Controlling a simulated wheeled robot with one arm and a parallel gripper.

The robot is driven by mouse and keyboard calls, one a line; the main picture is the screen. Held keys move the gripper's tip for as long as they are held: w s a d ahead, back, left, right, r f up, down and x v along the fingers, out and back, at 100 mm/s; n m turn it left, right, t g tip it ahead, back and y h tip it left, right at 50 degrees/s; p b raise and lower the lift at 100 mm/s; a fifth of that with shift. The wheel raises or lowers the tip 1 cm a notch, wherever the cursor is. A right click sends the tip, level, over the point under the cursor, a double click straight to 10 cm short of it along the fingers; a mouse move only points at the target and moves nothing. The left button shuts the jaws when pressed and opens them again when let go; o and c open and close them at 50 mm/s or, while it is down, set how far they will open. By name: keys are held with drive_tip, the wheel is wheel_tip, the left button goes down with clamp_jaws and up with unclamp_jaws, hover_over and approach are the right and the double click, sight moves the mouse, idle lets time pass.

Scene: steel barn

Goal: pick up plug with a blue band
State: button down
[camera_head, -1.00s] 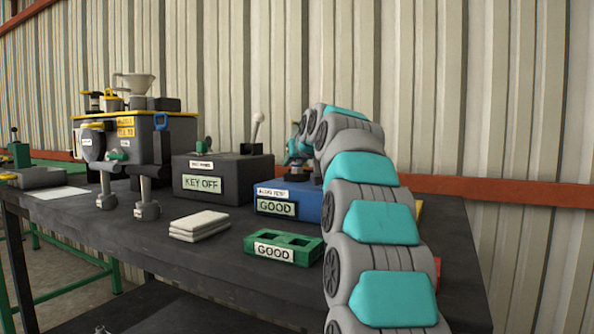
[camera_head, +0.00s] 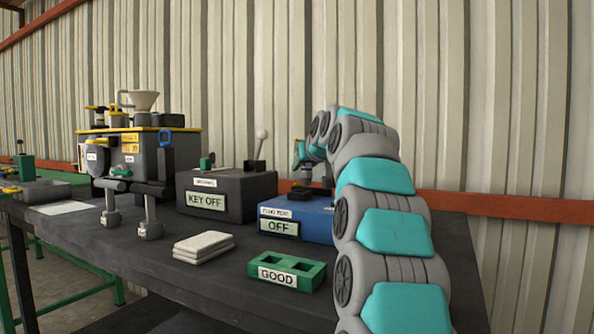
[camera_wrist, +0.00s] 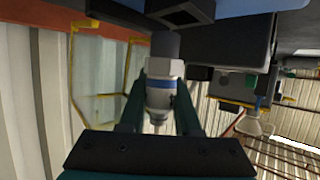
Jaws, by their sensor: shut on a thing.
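The plug with a blue band (camera_wrist: 158,88) is in the middle of the wrist view, with a silver collar, a dark end and a blue ring. My gripper (camera_wrist: 158,112) is shut on it, one green finger on each side. In the head view my gripper (camera_head: 305,160) is above the blue box (camera_head: 318,222), whose sign reads OFF. A black square socket (camera_head: 302,193) is on top of that box. In the wrist view the socket (camera_wrist: 182,12) is beyond the plug's dark end, apparently apart from it.
A green two-hole block (camera_head: 312,285) marked GOOD is at the table's front. White pads (camera_head: 203,246) lie left of it. A dark box (camera_head: 228,190) marked KEY OFF and a yellow-topped machine (camera_head: 130,150) stand further left. The corrugated wall is close behind.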

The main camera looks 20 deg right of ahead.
drive_tip(key=s+d, duration=0.2)
drive_tip(key=s, duration=0.2)
drive_tip(key=s+d+b, duration=0.1)
drive_tip(key=s+d, duration=0.1)
drive_tip(key=s, duration=0.1)
drive_tip(key=s+d+r, duration=0.1)
drive_tip(key=s+d, duration=0.2)
drive_tip(key=s, duration=0.1)
drive_tip(key=shift+s+d+r+b, duration=0.1)
drive_tip(key=shift+s+b, duration=0.25)
drive_tip(key=shift+b, duration=0.05)
wheel_tip(320, 180, up, 2)
drive_tip(key=shift+s+r+p, duration=0.15)
drive_tip(key=shift+r+p, duration=0.1)
drive_tip(key=shift+p, duration=0.75)
